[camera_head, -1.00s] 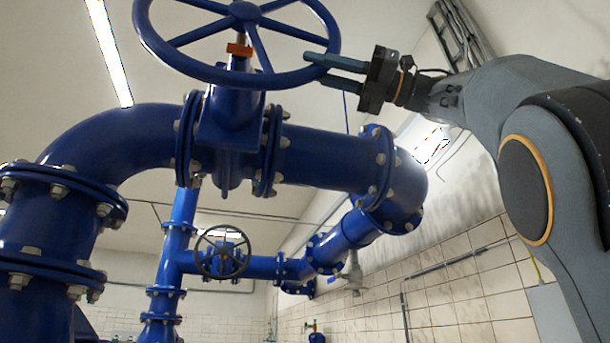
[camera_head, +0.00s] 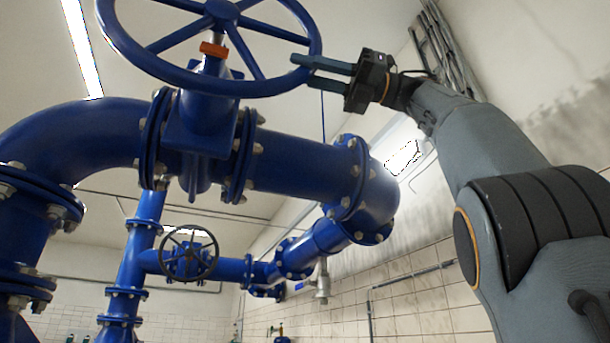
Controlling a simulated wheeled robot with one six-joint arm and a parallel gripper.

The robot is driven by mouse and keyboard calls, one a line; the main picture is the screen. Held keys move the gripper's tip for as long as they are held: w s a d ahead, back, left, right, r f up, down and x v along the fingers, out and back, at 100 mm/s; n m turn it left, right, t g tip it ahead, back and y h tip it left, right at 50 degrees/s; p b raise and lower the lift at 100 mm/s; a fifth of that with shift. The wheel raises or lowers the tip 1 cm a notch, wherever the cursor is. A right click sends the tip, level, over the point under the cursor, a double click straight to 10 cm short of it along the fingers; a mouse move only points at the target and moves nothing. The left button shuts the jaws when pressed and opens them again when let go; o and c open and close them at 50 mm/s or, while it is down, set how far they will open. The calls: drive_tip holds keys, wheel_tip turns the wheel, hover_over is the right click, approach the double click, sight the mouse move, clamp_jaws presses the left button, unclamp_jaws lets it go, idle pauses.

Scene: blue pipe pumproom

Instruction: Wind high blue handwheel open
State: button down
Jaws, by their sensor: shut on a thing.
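The high blue handwheel (camera_head: 150,68) is at the top of the head view, large, with spokes and part of its far rim cut off by the upper edge. It sits on a blue valve body (camera_head: 204,125), with an orange piece (camera_head: 214,50) on the stem below the hub. My gripper (camera_head: 303,70) comes in from the right. Its two fingers are shut on the right side of the wheel's rim, which hides part of the fingertips.
Thick blue flanged pipe (camera_head: 290,162) runs below the wheel and bends down at the right. A smaller dark handwheel (camera_head: 188,254) sits lower on a farther blue pipe. A tiled wall (camera_head: 420,300) stands behind my arm.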

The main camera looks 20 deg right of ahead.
drive_tip(key=c, duration=1.5)
unclamp_jaws()
drive_tip(key=shift+a, duration=0.1)
drive_tip(key=shift+c, duration=0.2)
drive_tip(key=s+d, duration=0.1)
drive_tip(key=d, duration=0.6)
drive_tip(key=shift+d+f, duration=0.4)
drive_tip(key=shift+f, duration=0.05)
